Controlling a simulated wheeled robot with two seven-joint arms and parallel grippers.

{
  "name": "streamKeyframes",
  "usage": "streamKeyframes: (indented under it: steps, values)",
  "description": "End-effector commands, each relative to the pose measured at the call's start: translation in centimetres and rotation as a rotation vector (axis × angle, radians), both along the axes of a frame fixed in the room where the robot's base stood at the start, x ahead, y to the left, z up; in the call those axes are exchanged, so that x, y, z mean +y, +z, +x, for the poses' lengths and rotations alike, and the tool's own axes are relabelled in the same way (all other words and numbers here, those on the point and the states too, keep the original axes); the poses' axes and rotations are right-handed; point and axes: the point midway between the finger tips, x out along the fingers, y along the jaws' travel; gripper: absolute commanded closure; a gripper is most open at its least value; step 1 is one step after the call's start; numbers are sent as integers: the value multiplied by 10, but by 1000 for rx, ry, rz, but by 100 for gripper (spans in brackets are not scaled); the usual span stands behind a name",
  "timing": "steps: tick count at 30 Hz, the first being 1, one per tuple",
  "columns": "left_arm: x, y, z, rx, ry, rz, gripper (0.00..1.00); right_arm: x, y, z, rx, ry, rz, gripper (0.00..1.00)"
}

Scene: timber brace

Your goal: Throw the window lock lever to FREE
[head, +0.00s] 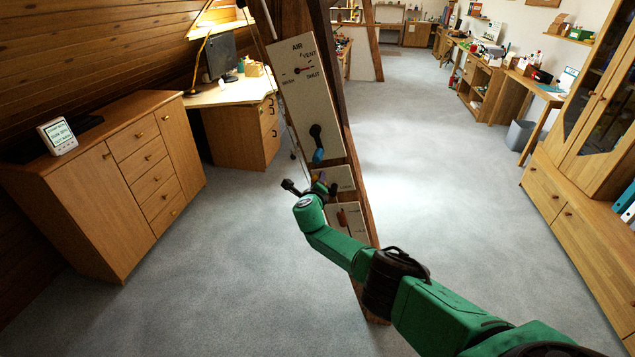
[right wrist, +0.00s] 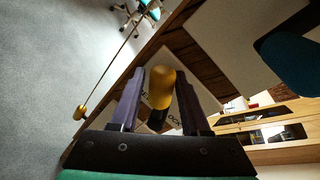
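The window lock lever has a yellow handle (right wrist: 162,86) on a dark stem. It stands out from a pale plate (right wrist: 200,62) whose lettering is only partly readable, ending in "OCK". In the head view this small plate (head: 345,176) sits midway down the leaning timber brace, largely hidden by my right gripper (head: 325,184). In the right wrist view my right gripper (right wrist: 160,100) has one finger on each side of the yellow handle, with a visible gap at the left finger. The FREE marking is not readable. My left gripper is out of view.
Above is the AIR plate (head: 298,88), with a dial and a blue-handled lever (head: 319,154). Below is a plate with an orange-brown handle (head: 342,218).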

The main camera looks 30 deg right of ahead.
Motion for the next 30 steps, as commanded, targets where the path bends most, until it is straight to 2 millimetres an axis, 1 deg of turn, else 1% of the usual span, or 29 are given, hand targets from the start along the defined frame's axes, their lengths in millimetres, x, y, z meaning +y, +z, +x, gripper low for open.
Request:
streamKeyframes:
  steps: [6,8,11,15,17,21,25,30]
  values:
    - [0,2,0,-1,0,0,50,0,1,0,-1,1,1,54]
    - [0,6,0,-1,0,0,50,1,3,-2,-1,1,1,54]
    - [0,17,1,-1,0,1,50,6,7,-9,1,2,1,54]
    - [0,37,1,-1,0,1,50,15,15,-25,0,1,3,54]
    - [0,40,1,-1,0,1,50,20,14,-32,0,2,3,54]
    - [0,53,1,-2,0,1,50,32,21,-52,0,2,3,54]
    - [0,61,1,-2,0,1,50,48,26,-77,2,2,2,54]
    - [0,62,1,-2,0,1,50,67,33,-107,1,1,2,54]
